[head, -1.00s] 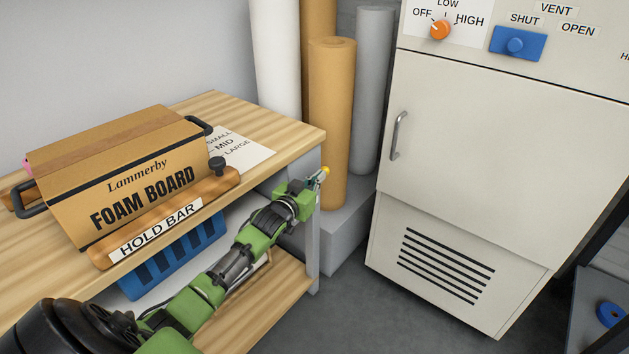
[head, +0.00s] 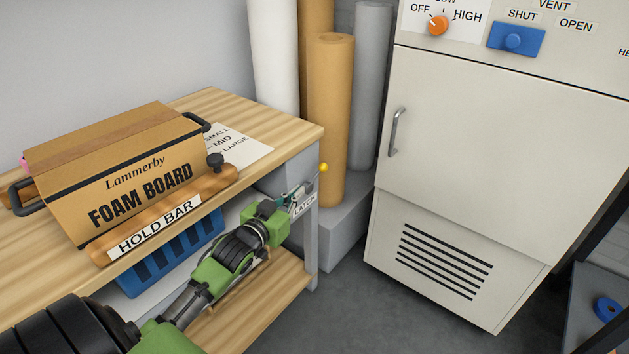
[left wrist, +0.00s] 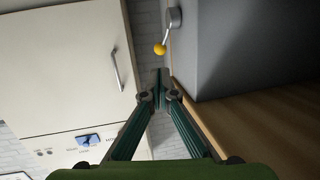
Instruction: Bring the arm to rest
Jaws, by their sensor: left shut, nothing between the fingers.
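My left arm comes in from the lower left of the head view and reaches along the front of the wooden bench (head: 225,108). My left gripper (head: 304,188) is shut and empty, beside the bench's right end post near the LATCH label (head: 305,204). In the left wrist view the two dark green fingers (left wrist: 161,77) meet at their tips. A yellow ball knob (head: 324,167) on a short lever stands just past the fingertips; it also shows in the left wrist view (left wrist: 160,49), apart from them. My right gripper is not in view.
A foam board box (head: 120,165) with a hold bar (head: 165,222) sits on the bench top, above a blue basket (head: 172,262). Tall rolls (head: 330,120) stand behind the bench. A cream cabinet (head: 500,180) stands to the right. Grey floor between is clear.

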